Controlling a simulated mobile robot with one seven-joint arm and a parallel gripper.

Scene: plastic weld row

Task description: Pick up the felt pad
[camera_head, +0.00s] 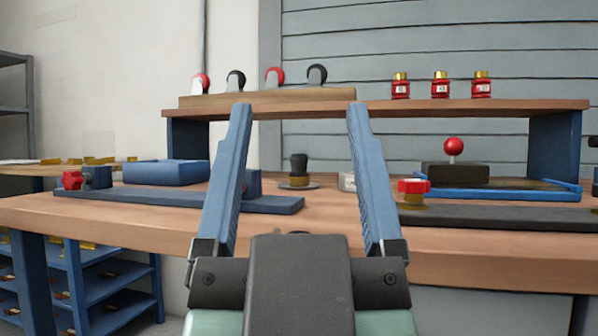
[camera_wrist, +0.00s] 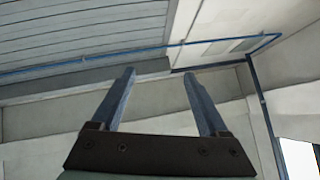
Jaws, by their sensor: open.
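My gripper (camera_head: 298,106) is open and empty, its two long blue fingers spread wide in front of the workbench (camera_head: 130,222). In the wrist view, my gripper (camera_wrist: 158,73) also shows nothing between the fingers, with wall and ceiling beyond. I cannot identify a felt pad for certain in either view. A dark knob on a brass base (camera_head: 299,172) stands on a thin grey disc (camera_head: 284,186) on the bench, seen between the fingers. What the disc is, I cannot tell.
A raised wooden shelf (camera_head: 455,108) spans the bench, with red jars (camera_head: 440,88) at right and round-headed tools (camera_head: 275,78) in a rack. A blue bin (camera_head: 167,172) and blue bar (camera_head: 150,196) lie left. A red-balled black block (camera_head: 455,172) and dark bar (camera_head: 500,216) lie right.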

